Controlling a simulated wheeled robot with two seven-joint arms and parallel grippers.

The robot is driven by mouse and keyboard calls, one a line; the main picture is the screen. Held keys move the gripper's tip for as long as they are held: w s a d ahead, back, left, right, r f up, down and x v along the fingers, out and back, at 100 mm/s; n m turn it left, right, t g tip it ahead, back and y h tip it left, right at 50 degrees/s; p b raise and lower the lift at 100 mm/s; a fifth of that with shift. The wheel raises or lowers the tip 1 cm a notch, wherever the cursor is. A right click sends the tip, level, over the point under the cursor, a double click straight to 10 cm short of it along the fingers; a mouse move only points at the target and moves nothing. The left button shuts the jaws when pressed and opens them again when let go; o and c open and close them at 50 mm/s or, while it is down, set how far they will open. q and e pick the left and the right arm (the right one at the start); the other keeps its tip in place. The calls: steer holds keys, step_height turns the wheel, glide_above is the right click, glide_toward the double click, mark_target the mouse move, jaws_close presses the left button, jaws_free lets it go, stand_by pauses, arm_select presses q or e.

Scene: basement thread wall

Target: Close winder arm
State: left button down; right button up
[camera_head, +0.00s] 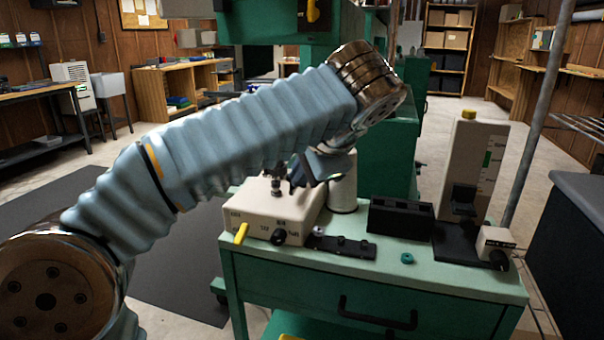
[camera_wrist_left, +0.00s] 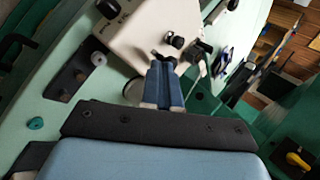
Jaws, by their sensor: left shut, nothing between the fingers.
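The winder is a cream box (camera_head: 265,212) on the green cart, with a yellow lever (camera_head: 241,233) at its front left corner, a black front knob and a metal spindle (camera_head: 276,183) on top. My left gripper (camera_head: 303,178) hangs over its right rear part, partly hidden by my wrist. In the left wrist view my left gripper (camera_wrist_left: 163,62) has its blue fingers together and empty, over the winder box (camera_wrist_left: 140,32). A small dark lever-like part (camera_wrist_left: 157,55) shows at the fingertips; I cannot tell whether they touch it or whether it is the winder arm. My right gripper is out of view.
A white cylinder (camera_head: 344,190) stands right behind the winder. On the cart top (camera_head: 450,279) are a black bracket plate (camera_head: 342,246), a black box (camera_head: 401,218), a teal ring (camera_head: 407,258) and a tall cream device (camera_head: 475,160). A grey pole (camera_head: 537,120) rises at the right.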

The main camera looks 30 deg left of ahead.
arm_select(q)
steer(key=shift+a, duration=0.1)
stand_by(0.3)
steer(key=shift+s+a+m, duration=0.15)
steer(key=shift+a+m, duration=0.05)
steer(key=shift+m, duration=0.1)
steer(key=shift+s+a+m+t+h, duration=0.15)
steer(key=shift+a+m+t+h, duration=0.15)
steer(key=shift+m+t, duration=0.1)
steer(key=shift+s+a+m+t+h, duration=0.25)
steer(key=shift+a+m+t+h, duration=0.3)
steer(key=shift+a+m, duration=0.4)
steer(key=shift+a+m+h, duration=0.25)
steer(key=shift+a+m, duration=0.15)
steer(key=shift+m, duration=0.15)
steer(key=shift+a+p, duration=0.3)
steer(key=shift+p, duration=0.05)
steer(key=shift+d, duration=0.15)
steer(key=shift+w+d, duration=0.35)
steer(key=shift+d, duration=0.25)
